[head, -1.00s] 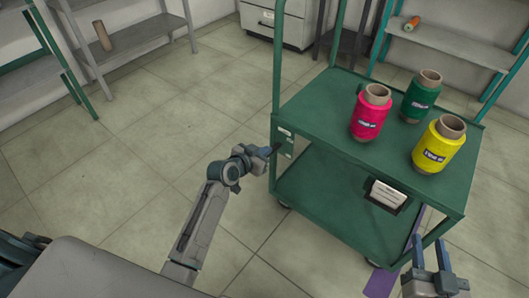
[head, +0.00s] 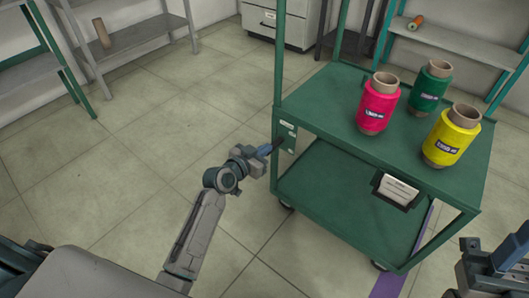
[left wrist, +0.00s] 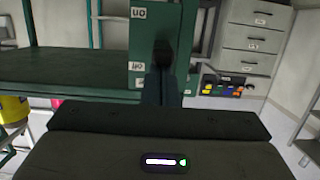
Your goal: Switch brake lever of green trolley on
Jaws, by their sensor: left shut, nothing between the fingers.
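The green trolley (head: 330,104) stands right of centre. A small green brake plate (head: 287,137) is on its near left post. In the left wrist view the plate (left wrist: 143,40) has a label reading "on" at the top and one reading "off" lower down. A dark lever knob (left wrist: 163,50) lies in front of it, at my fingertips. My left gripper (head: 268,149) is shut and empty, its tips close to the lever; I cannot tell if they touch. My right gripper (head: 492,250) is at the lower right edge, fingers apart, partly cut off.
Pink (head: 378,105), dark green (head: 430,88) and yellow (head: 452,138) yarn bobbins stand on the trolley top. A white card (head: 398,190) hangs on its near side. Shelves (head: 120,40) stand at the back left. The floor left of the trolley is clear.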

